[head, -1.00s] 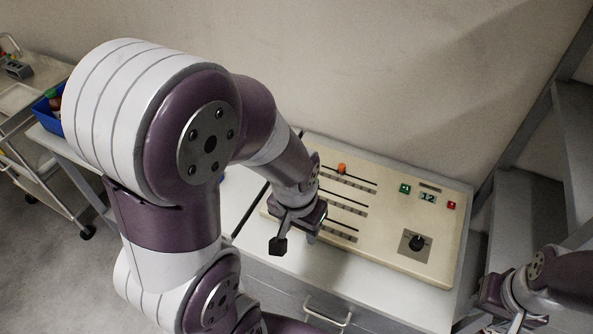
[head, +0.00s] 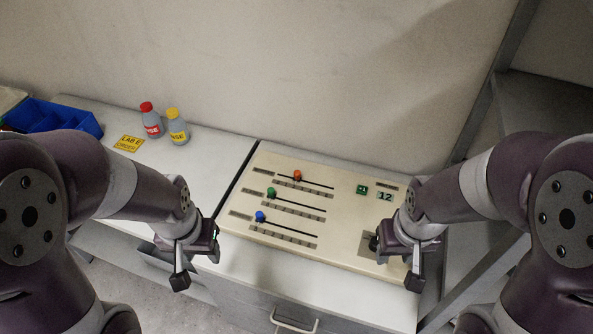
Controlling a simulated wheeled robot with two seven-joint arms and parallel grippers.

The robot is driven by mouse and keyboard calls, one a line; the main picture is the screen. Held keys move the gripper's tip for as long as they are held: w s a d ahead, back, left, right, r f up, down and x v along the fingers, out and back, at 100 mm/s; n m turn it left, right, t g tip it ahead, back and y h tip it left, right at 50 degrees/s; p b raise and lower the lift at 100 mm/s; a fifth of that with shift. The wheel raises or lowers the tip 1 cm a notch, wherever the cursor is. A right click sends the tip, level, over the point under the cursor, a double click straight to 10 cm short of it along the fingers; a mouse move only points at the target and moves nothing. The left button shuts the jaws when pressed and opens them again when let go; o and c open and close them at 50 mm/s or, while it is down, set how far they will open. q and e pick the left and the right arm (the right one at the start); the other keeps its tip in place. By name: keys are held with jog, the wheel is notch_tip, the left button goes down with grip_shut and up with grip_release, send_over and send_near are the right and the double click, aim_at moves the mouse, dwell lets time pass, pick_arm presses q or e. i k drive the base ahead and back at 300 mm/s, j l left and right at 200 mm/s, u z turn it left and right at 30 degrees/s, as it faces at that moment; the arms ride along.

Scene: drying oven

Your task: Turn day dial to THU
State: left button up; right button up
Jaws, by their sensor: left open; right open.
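The cream control panel (head: 290,235) lies on the white cabinet top. Its day dial (head: 374,243) is a black knob on a grey plate near the panel's right front. My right gripper (head: 398,262) is open at the dial, covering much of it, so its pointer and any day marks cannot be read. I cannot tell whether the fingers touch the knob. My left gripper (head: 198,262) is open and empty, just off the panel's left front edge.
The panel has orange (head: 297,175), green (head: 271,192) and blue (head: 260,216) slider knobs, a green button (head: 362,189) and a display (head: 385,196) reading 12. Two bottles (head: 151,122) (head: 177,128) and a blue bin (head: 55,117) stand at left. A grey rack (head: 545,100) is at right.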

aim_at(372, 245)
jog(key=k+z, duration=0.35)
jog(key=k+l+z, duration=0.3)
jog(key=i+l+z, duration=0.1)
jog(key=i+z, duration=0.35)
jog(key=i, duration=0.25)
